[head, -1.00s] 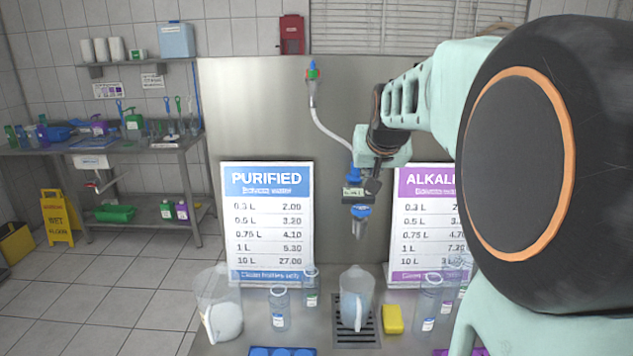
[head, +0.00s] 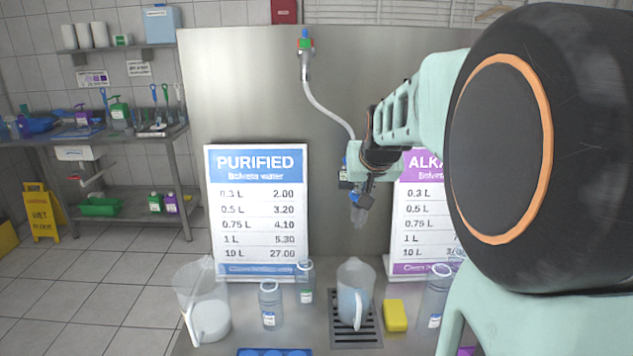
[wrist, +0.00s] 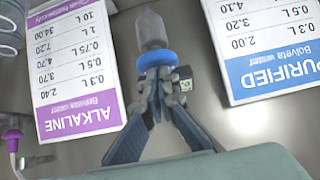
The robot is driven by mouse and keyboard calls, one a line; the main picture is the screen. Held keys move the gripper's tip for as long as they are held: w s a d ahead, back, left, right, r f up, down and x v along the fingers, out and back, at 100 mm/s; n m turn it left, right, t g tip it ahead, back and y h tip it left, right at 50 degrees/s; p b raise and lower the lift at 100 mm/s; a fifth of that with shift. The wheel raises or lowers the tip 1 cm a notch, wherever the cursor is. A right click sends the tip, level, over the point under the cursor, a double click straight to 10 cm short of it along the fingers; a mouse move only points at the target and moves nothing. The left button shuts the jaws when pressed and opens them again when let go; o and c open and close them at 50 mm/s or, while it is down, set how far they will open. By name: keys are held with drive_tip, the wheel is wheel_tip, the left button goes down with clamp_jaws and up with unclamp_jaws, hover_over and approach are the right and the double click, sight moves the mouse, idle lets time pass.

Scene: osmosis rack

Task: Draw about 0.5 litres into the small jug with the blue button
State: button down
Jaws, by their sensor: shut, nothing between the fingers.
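The small jug (head: 355,294) is clear, stands upright on the drain grate (head: 367,335) and has bluish contents; the exact level is unclear. Above it hangs the blue-collared clear nozzle (head: 360,213) of the purified tap. My gripper (head: 364,192) is shut and empty, close against the tap and covering much of it. In the wrist view its fingertips (wrist: 161,76) meet just beside the blue collar (wrist: 157,60); I cannot tell whether they touch the tap. A small display (wrist: 185,86) shows beside the fingers. The blue button is hidden behind my gripper. No stream shows clearly.
A large jug (head: 204,305) and bottles (head: 270,305) stand left of the grate. A yellow sponge (head: 396,315) and a bottle (head: 434,297) stand right. The blue PURIFIED board (head: 257,212) and purple ALKALINE board (wrist: 80,75) flank the tap. A hose (head: 327,115) runs above.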

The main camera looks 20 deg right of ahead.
drive_tip(key=shift+r, duration=0.1)
drive_tip(key=shift+f+b, duration=0.95)
drive_tip(key=shift+b, duration=0.15)
drive_tip(key=shift+s, duration=0.1)
drive_tip(key=shift+s+a+f, duration=0.1)
drive_tip(key=shift+f, duration=0.2)
idle(1.6)
idle(1.0)
